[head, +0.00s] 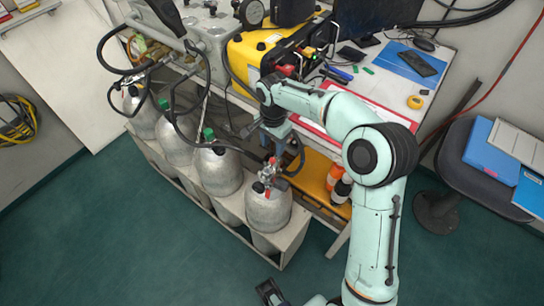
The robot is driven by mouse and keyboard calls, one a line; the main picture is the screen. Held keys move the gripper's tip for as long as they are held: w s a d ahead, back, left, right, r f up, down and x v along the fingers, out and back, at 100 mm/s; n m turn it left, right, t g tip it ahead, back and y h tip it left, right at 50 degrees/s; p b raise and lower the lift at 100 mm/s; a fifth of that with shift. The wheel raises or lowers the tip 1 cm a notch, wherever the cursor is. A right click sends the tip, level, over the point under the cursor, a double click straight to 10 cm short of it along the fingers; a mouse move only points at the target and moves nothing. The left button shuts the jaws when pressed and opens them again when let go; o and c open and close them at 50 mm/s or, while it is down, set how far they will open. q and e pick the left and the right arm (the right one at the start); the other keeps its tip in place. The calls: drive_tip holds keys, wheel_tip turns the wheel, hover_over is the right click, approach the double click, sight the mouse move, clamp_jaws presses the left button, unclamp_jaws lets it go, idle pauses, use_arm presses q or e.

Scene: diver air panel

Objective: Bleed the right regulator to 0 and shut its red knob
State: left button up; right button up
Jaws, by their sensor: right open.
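The right regulator (267,174) sits on the neck of the front right grey cylinder (268,208). No gauge reading is legible. My right gripper (273,125) points down above and behind the regulator, apart from it in the picture. It is open; its fingertips are small and partly hidden by the wrist. A dark piece (270,292) at the bottom edge looks like part of my left gripper; its jaws are unclear.
Several grey cylinders stand in a white rack (292,243), with black hoses around them. A yellow case (262,58) and a grey panel box (212,35) stand behind. The desk holds a blue folder (405,62). A dark chair (462,160) stands right. Green floor in front is clear.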

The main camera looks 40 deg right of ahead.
sight(273, 160)
wheel_tip(273, 160, down, 7)
drive_tip(key=shift+w+f+b, duration=0.1)
drive_tip(key=shift+b, duration=0.3)
clamp_jaws()
